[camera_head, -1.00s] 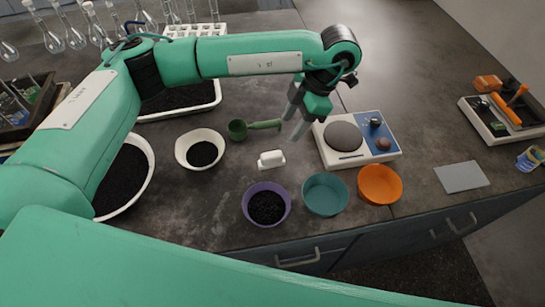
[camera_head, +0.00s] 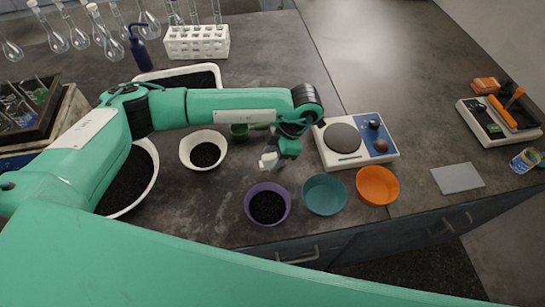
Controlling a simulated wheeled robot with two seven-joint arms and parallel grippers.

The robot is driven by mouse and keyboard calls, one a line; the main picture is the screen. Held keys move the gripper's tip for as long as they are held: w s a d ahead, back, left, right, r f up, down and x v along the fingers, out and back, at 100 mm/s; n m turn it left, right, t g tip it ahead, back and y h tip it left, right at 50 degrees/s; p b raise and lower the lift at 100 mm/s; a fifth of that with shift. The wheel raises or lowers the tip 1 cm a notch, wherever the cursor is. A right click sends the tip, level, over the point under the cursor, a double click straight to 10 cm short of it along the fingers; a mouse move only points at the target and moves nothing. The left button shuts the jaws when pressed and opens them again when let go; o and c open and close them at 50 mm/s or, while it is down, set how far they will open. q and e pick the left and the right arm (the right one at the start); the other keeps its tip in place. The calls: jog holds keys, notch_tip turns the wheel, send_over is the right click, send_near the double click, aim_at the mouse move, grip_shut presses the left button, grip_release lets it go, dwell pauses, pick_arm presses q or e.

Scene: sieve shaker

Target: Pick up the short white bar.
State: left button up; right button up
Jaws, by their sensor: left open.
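The short white bar (camera_head: 267,163) lies on the dark bench top, between the white bowl and the hot-plate-like device. My left gripper (camera_head: 275,162) is over it, pointing down, with its fingers low beside the bar. The gripper is open and hides part of the bar. I cannot tell whether the fingers touch it. My right gripper is not in view.
A purple bowl (camera_head: 267,221) with black grains stands just in front of the bar. A teal bowl (camera_head: 324,211) and an orange bowl (camera_head: 377,199) stand to its right. The white device (camera_head: 385,153) is right of the gripper. A white bowl (camera_head: 187,158) stands left.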

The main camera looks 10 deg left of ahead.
pick_arm(q)
jog(key=shift+f, duration=0.25)
grip_shut()
jog(key=shift+r, duration=0.1)
